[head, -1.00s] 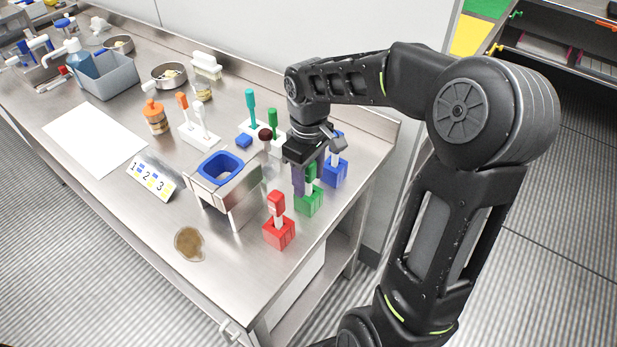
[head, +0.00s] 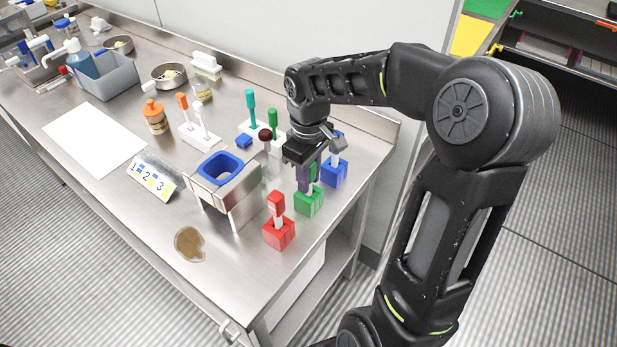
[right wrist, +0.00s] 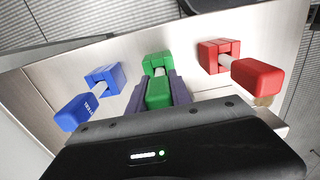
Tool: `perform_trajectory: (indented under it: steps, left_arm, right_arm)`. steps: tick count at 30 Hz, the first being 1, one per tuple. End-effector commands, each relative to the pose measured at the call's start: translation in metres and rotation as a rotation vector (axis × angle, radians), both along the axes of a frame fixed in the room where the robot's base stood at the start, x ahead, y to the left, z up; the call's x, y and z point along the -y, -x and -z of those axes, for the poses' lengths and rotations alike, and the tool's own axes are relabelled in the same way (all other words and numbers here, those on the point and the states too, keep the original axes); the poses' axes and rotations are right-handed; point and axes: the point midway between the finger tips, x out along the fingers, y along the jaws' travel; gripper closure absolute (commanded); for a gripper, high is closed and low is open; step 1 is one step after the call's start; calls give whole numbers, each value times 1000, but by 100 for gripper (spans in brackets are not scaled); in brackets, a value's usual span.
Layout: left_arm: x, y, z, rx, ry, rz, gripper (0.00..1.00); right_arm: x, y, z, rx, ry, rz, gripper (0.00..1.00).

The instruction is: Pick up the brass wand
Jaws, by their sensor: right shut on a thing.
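Three wands with coloured handles stand in blocks of matching colour at the right end of the steel table. My right gripper (head: 304,186) points down over the green block (head: 309,203). In the right wrist view its two purple-grey fingers (right wrist: 158,93) are shut on the green-handled wand (right wrist: 159,96), whose shaft runs into the green block (right wrist: 157,63). The red-handled wand (head: 277,207) and the blue-handled wand (head: 337,144) stand on either side, apart from the gripper. No brass is visible and I cannot read which wand is the brass one. My left gripper is out of view.
A steel stand with a blue-rimmed opening (head: 220,168) is left of the blocks. White racks with teal, green and orange-handled tools stand behind. A numbered card (head: 152,176), white sheet (head: 95,140) and brown patch (head: 190,244) lie to the left. The table's front edge is close to the red block.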

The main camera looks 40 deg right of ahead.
Motion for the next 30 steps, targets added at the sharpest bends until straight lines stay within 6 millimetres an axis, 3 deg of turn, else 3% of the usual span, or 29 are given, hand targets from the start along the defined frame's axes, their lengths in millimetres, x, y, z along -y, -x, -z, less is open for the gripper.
perform_trajectory:
  steps: [8,21,30]
  left_arm:
    - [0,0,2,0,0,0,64]
    - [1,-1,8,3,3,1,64]
    - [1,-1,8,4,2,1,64]
  right_arm:
    - [0,-1,-12,3,1,0,100]
    - [0,-1,-89,3,0,-1,100]
    - [0,0,-100,0,-1,-1,100]
